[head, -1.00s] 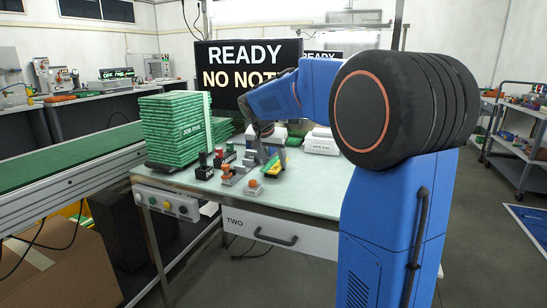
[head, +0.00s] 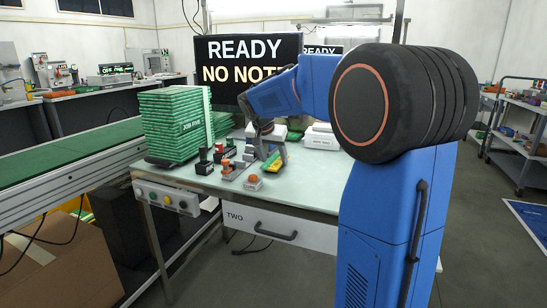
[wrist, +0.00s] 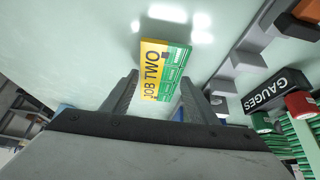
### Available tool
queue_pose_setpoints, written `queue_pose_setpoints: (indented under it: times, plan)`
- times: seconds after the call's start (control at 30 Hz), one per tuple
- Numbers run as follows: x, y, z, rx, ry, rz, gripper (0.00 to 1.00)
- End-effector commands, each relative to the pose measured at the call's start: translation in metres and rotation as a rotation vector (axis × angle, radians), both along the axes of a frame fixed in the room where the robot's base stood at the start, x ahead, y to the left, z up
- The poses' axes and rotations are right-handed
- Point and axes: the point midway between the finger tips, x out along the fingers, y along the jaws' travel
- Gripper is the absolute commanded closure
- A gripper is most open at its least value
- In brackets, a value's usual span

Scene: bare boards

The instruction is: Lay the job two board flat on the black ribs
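The job two board (wrist: 165,68), green with a yellow "JOB TWO" strip, lies between and beyond my fingertips in the wrist view. In the head view the board (head: 274,161) shows as a small slanted green and yellow piece over the bench, below my wrist. My gripper (wrist: 160,78) has its fingers spread about as wide as the board. The left tip looks close to the board's edge and the right tip nearly so. I cannot tell whether they press on it, or whether the board rests on the bench. I cannot make out the black ribs.
The pale green bench (head: 310,192) has clear room at its front right. Small orange-topped fixtures (head: 253,181) stand left of the board. A black "GAUGES" block (wrist: 275,92) is near my right finger in the wrist view. A tall green "JOB FIVE" stack (head: 172,125) stands on the left.

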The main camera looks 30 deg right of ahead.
Motion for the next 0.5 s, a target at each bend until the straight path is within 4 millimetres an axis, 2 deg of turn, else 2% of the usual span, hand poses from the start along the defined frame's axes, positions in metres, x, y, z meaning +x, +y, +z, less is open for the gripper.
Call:
queue_pose_setpoints:
  times: [0.07,0.37,0.5]
  plan:
    - [0.0,0.0,0.0002,0.0,0.0,0.0,0.3]
    - [-0.0003,0.0005,0.0012,0.0,0.0,0.0,0.3]
    - [-0.0031,0.0043,0.01,0.0,-0.002,0.0,0.3]
